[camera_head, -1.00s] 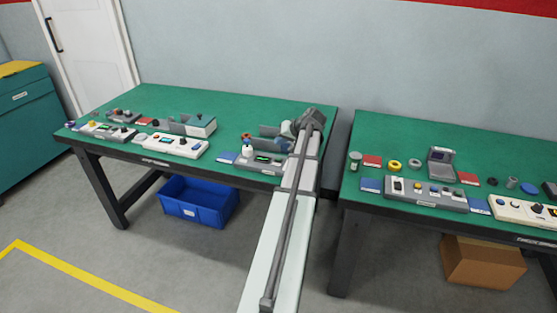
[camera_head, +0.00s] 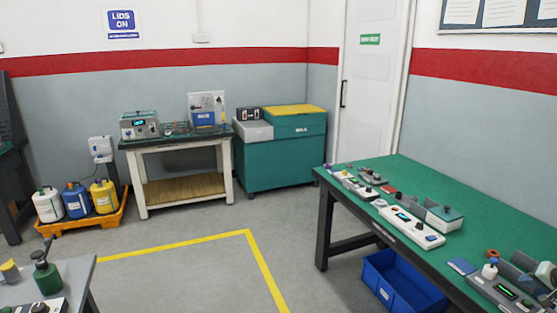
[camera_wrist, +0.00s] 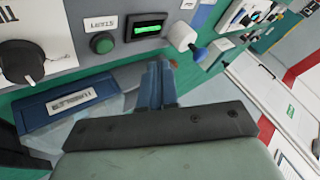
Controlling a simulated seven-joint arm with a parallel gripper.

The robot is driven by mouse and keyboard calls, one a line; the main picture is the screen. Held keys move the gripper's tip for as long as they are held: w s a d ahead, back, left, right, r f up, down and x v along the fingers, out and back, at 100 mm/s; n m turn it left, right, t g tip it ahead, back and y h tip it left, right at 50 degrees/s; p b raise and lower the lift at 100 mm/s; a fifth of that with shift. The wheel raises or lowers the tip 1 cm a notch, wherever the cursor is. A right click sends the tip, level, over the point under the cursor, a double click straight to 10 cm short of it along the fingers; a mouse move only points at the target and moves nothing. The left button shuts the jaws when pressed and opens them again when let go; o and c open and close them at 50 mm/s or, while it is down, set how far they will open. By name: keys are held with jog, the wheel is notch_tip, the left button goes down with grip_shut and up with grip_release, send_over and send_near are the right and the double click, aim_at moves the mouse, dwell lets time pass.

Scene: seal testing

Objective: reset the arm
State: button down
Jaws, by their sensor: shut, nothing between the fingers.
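My gripper (camera_wrist: 158,75) shows in the wrist view with its two blue-grey fingers together and nothing between them. A blue labelled piece (camera_wrist: 50,115) lies left of the fingers. My arm and gripper are not in the head view.
In the head view, a green-topped bench (camera_head: 400,172) at right carries several test devices, with a blue bin (camera_head: 400,285) below. A teal cabinet (camera_head: 285,155), a white side table (camera_head: 143,165) and an orange tray (camera_head: 80,222) with bottles stand behind. The middle floor is clear.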

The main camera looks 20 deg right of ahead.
jog(key=w+a+f+n+g+y, duration=0.15)
jog(key=w+a+f, duration=0.25)
jog(key=w+a, duration=0.45)
jog(key=w+a+f+n+y, duration=0.1)
jog(key=w+a+f+n, duration=0.1)
jog(key=w+a+f, duration=0.5)
jog(key=w+a+f+n+g+y, duration=0.1)
jog(key=w+a+f, duration=0.1)
jog(key=w+a, duration=0.8)
jog(key=w+a+f+n+g, duration=0.15)
jog(key=a+f, duration=0.25)
jog(key=a, duration=0.8)
jog(key=w+a+f+n+g, duration=0.1)
jog(key=w+a+f+n, duration=0.2)
jog(key=a, duration=0.9)
jog(key=w+a+f+n+g, duration=0.2)
jog(key=a+f, duration=0.2)
jog(key=a, duration=0.7)
jog(key=s+a+f+n+g, duration=0.1)
jog(key=s+a+f, duration=0.1)
jog(key=a, duration=0.5)
jog(key=s+a+f+n, duration=0.2)
jog(key=a, duration=0.5)
jog(key=s+f+g, duration=0.3)
jog(key=s+f, duration=0.7)
jog(key=s, duration=0.5)
jog(key=s+f+g, duration=0.4)
jog(key=s+f, duration=0.6)
jog(key=s, duration=0.5)
jog(key=shift+f, duration=0.2)
